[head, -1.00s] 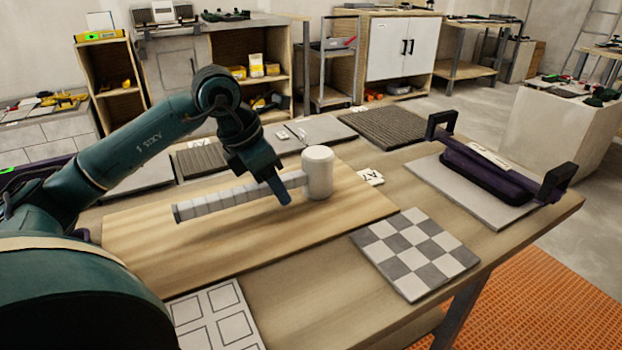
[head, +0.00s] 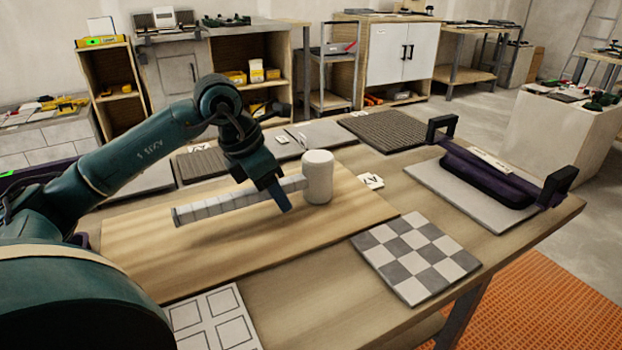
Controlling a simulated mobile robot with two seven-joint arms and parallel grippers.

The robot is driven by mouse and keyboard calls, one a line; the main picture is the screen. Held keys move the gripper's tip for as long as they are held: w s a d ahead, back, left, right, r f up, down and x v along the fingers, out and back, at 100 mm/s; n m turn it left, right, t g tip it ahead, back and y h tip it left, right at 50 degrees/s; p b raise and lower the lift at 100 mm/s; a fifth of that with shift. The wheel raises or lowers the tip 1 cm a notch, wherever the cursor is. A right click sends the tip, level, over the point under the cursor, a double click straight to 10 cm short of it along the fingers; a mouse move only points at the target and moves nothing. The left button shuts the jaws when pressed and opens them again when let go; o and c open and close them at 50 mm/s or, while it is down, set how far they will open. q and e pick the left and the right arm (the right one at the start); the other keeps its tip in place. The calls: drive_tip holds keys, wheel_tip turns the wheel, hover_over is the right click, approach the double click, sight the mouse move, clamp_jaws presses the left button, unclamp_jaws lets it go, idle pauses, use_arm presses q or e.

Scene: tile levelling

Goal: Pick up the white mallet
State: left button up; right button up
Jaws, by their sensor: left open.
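The white mallet (head: 319,178) lies on a wooden board (head: 350,222) on the workbench. Its cylindrical white head stands at the right, and its light, banded handle (head: 215,209) runs left to a dark end. My left gripper (head: 282,203) is open and points down at the handle, close to the mallet head. The arm and jaws hide part of the handle. I cannot tell whether a finger touches it. My right gripper is not in view.
A checkered tile (head: 415,257) lies at the front right of the bench. A purple clamp-like tool with black handles (head: 487,178) rests on a grey slab (head: 440,190) at the right. Flat tiles (head: 385,128) line the back edge. The board's front part is clear.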

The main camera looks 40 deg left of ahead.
use_arm(q)
drive_tip(key=shift+c, duration=0.5)
clamp_jaws()
drive_tip(key=shift+r, duration=0.1)
